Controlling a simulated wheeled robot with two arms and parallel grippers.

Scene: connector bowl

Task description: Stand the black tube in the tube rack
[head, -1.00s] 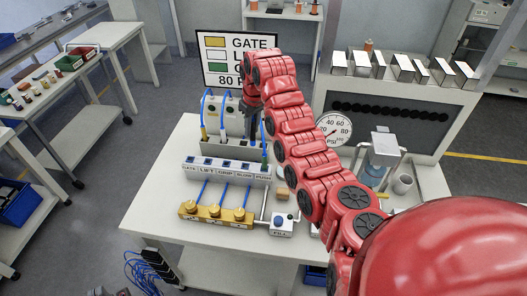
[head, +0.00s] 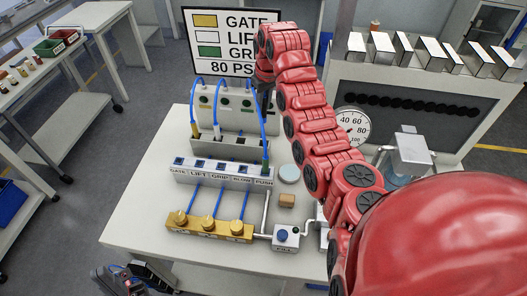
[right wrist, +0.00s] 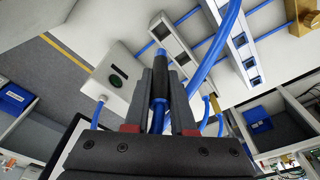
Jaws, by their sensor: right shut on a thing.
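My right gripper (right wrist: 161,76) is shut on the black tube (right wrist: 159,88), a black sleeve with a blue end, seen between the fingers in the right wrist view. In the head view the right gripper (head: 264,92) is at the white panel's right side, partly hidden by my arm; the held tube is not clear there. The grey tube rack (head: 232,149) stands in front of the panel, with a yellow-ended tube (head: 194,129) and a white-ended tube (head: 217,131) at its left part. My left gripper (head: 124,281) seems to show at the bottom left; its jaws are unclear.
A labelled socket block (head: 220,174) stands in front of the rack, with a green-ended tube (head: 265,166) at PUSH. Nearer are a brass manifold (head: 208,228) and a blue-knobbed box (head: 286,238). A wooden block (head: 287,200) and round disc (head: 289,174) lie right.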

